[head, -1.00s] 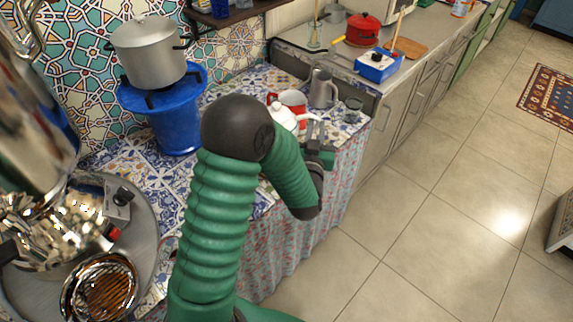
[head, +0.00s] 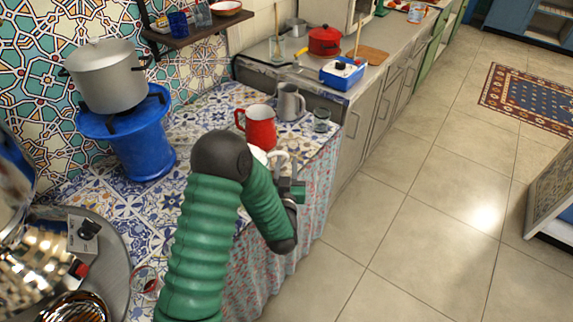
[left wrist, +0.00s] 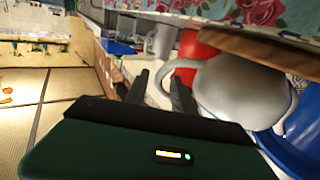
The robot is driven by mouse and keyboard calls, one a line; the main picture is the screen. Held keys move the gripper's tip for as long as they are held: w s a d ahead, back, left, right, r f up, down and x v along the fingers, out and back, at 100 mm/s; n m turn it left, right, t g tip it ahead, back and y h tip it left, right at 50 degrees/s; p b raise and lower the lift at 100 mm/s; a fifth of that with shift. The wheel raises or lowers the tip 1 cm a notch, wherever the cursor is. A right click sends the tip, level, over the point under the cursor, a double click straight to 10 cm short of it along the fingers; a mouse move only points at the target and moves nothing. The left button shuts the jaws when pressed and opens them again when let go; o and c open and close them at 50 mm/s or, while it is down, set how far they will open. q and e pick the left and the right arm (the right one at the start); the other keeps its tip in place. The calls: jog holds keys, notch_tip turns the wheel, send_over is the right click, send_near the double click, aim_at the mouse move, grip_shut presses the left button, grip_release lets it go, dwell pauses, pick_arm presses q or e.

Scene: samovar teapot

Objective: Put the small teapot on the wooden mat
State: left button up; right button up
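The small white teapot (head: 259,154) is partly hidden behind my left arm in the head view. In the left wrist view the teapot (left wrist: 243,90) is large and close, and the picture is turned roughly upside down. My left gripper (left wrist: 162,90) is at the teapot's handle, its fingers either side of it; it seems to hold the handle. In the head view my left gripper (head: 290,185) is at the table's front edge. The wooden mat (left wrist: 265,47) borders the teapot's base; contact is unclear. My right gripper is not in view.
A red mug (head: 260,127), a grey pitcher (head: 291,103) and a glass (head: 321,120) stand behind the teapot. A grey pot (head: 107,75) sits on a blue stand (head: 143,140) at left. A metal samovar and tray are at lower left. Floor is clear at right.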

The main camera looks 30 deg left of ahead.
pick_arm(q)
jog(key=shift+o, duration=0.4)
jog(key=shift+r, duration=0.1)
jog(key=p+v, duration=0.2)
jog(key=v, duration=1)
jog(key=w+d+f+m+g+h, duration=0.1)
jog(key=d+f+m+g+h, duration=0.4)
jog(key=d+h, duration=0.3)
jog(key=s+r+m+g+h, duration=0.1)
jog(key=s+r+g, duration=0.1)
jog(key=s+g, duration=0.6)
jog(key=s, duration=0.5)
jog(key=shift+s+d, duration=0.35)
